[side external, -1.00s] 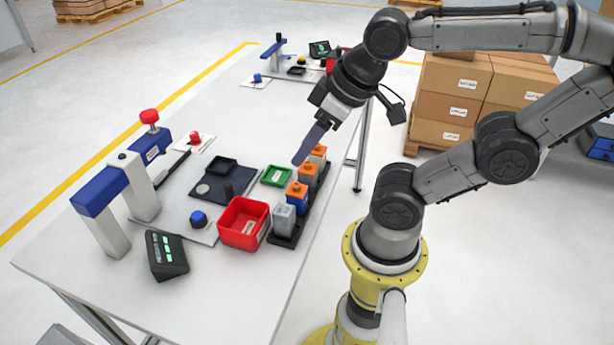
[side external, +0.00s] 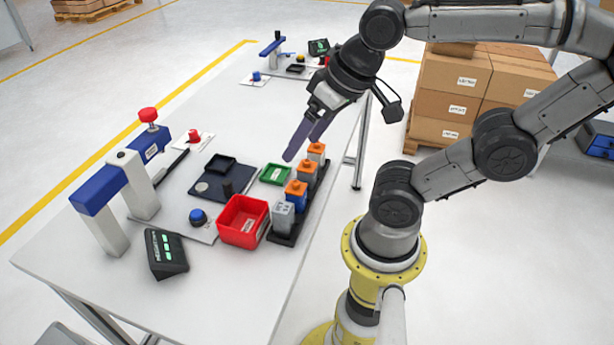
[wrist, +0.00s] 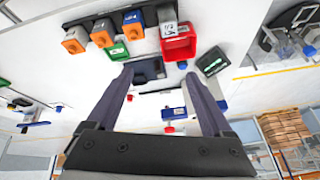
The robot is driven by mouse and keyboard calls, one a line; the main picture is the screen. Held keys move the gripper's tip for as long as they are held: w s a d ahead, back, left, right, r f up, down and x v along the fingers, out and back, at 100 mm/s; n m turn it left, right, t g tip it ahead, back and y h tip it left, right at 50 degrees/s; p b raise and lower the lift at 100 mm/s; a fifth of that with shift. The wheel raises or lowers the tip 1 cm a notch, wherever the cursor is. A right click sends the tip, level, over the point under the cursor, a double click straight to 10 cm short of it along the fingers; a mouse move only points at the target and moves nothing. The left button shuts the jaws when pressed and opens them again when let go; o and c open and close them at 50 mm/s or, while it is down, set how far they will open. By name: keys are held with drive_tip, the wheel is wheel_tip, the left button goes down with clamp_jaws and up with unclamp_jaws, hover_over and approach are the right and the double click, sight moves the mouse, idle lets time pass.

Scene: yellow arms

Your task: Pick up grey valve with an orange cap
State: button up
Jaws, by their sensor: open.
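Two grey valves with orange caps stand at the far end of a black rack (side external: 283,238): the farthest valve (side external: 316,153) and the one beside it (side external: 307,173). In the wrist view their orange caps show at upper left, as the leftmost cap (wrist: 74,40) and the second cap (wrist: 103,36). A blue valve with an orange cap (side external: 296,196) and an all-grey valve (side external: 283,216) fill the near end. My gripper (side external: 299,150) is open and empty, above the table beside the far end of the rack. Its spread fingers (wrist: 157,72) point over the dark tray area in the wrist view.
A red bin (side external: 243,222) and a green tray (side external: 275,174) stand close left of the rack. A dark plate (side external: 215,188), a blue button (side external: 198,218), a blue-and-grey stand (side external: 100,195) and a display box (side external: 165,254) lie farther left. The table beyond the green tray is clear.

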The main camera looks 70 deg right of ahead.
drive_tip(key=w+d+m+g, duration=0.35)
drive_tip(key=d+m, duration=0.25)
drive_tip(key=m, duration=0.4)
drive_tip(key=m+g, duration=0.2)
drive_tip(key=m, duration=0.3)
hover_over(307, 161)
wheel_tip(307, 161, down, 4)
wheel_tip(307, 161, down, 14)
drive_tip(key=shift+r, duration=0.25)
drive_tip(key=shift+c, duration=0.3)
clamp_jaws()
